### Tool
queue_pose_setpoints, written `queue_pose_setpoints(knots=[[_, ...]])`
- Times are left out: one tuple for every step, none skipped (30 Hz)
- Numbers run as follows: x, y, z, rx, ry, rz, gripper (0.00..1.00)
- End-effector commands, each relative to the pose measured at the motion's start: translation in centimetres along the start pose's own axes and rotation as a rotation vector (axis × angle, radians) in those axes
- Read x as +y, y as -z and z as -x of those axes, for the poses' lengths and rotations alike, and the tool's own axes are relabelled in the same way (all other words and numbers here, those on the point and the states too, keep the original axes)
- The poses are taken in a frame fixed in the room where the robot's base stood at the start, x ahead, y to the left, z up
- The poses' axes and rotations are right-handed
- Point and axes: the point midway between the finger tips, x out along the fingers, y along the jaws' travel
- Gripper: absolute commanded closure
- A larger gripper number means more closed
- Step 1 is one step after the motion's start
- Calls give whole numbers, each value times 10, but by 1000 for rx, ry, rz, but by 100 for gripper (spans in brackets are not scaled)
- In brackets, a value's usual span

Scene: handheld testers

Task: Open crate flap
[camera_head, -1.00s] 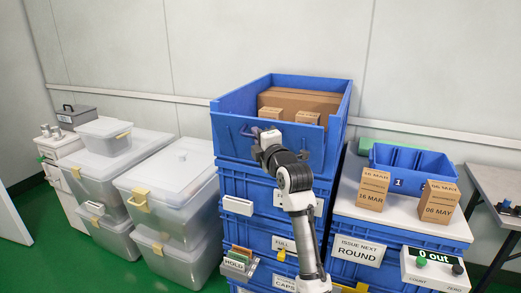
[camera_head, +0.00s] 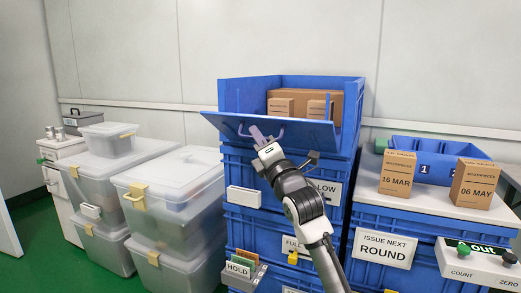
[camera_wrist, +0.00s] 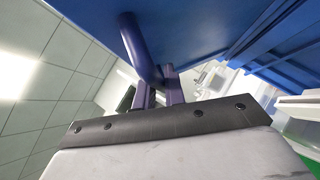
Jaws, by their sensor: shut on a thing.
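The blue crate (camera_head: 230,95) stands on top of the middle stack. Its front flap (camera_head: 220,122) is tilted outward, with its top edge leaning toward me and a gap behind it. A thin bar handle (camera_head: 240,130) is on the flap's front. My gripper (camera_head: 260,136) is shut on the handle. In the wrist view, the handle (camera_wrist: 138,48) runs down between the gripper's fingers (camera_wrist: 158,92), with the blue flap (camera_wrist: 215,30) above. The exact finger contact is partly hidden.
Cardboard boxes (camera_head: 283,106) sit inside the crate. Clear lidded bins (camera_head: 165,195) stand left. At right, a white top holds cartons (camera_head: 397,174) and a blue divided bin (camera_head: 433,165). Labelled blue crates (camera_head: 257,177) are below the flap; a counter box (camera_head: 478,265) is lower right.

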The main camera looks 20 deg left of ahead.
Motion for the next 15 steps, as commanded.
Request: queue_pose_setpoints(knots=[[-9,5,7,-1,-17,23,100],[-10,7,9,-1,-30,36,100],[-11,9,10,-1,-29,31,100],[-12,11,12,-1,-28,30,100],[-13,12,13,-1,-28,30,100],[-15,14,15,-1,-27,28,100],[-16,16,16,-1,-27,28,100],[-17,17,18,-1,-27,29,100],[-19,19,19,0,-27,28,100],[-20,20,20,0,-27,28,100],[-21,21,21,0,-26,28,100],[-23,22,23,0,-26,27,100],[-24,23,24,-1,-26,26,100],[-25,24,24,-1,-26,26,100],[-26,24,26,-1,-25,27,100]])
